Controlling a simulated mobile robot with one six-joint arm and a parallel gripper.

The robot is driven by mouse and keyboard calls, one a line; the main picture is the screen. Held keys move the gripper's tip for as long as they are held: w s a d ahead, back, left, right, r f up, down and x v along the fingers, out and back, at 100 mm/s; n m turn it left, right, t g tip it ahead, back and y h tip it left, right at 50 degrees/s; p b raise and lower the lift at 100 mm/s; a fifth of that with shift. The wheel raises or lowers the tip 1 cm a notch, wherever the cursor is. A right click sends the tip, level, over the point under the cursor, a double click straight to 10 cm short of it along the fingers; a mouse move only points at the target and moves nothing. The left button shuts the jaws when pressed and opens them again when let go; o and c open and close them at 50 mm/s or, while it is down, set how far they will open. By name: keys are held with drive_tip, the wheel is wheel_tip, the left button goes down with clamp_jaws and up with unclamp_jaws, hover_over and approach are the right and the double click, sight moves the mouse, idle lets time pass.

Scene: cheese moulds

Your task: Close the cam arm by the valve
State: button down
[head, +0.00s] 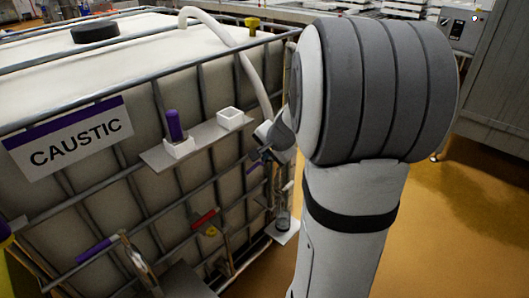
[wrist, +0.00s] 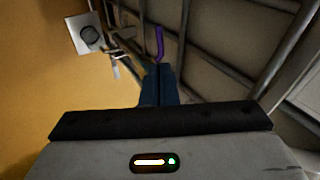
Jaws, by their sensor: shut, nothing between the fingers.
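My gripper (wrist: 158,70) is shut and empty; its dark blue fingers show in the wrist view. A thin purple arm (wrist: 159,44) stands just beyond the fingertips, in line with them; I cannot tell whether they touch. In the head view a purple arm (head: 92,252) sticks out at lower left beside a metal fitting (head: 135,262). A valve with a red handle (head: 204,218) sits low on the tank's front. My own arm covers the right middle of the head view, and the fingers are hard to make out there.
A caged white tank (head: 180,82) labelled CAUSTIC fills the left. A shelf (head: 155,158) on it carries a purple-topped item (head: 174,125) and an empty white holder (head: 230,118). A pale hose (head: 252,78) hangs down the cage. Yellow floor (head: 440,230) is clear at right.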

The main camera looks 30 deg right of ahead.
sight(253, 167)
drive_tip(key=b+x, duration=0.2)
drive_tip(key=x, duration=0.9)
drive_tip(key=shift+d, duration=0.15)
drive_tip(key=shift+w+d+f, duration=0.1)
drive_tip(key=shift+w+f, duration=0.1)
drive_tip(key=shift+w, duration=0.05)
drive_tip(key=shift+s+r, duration=0.25)
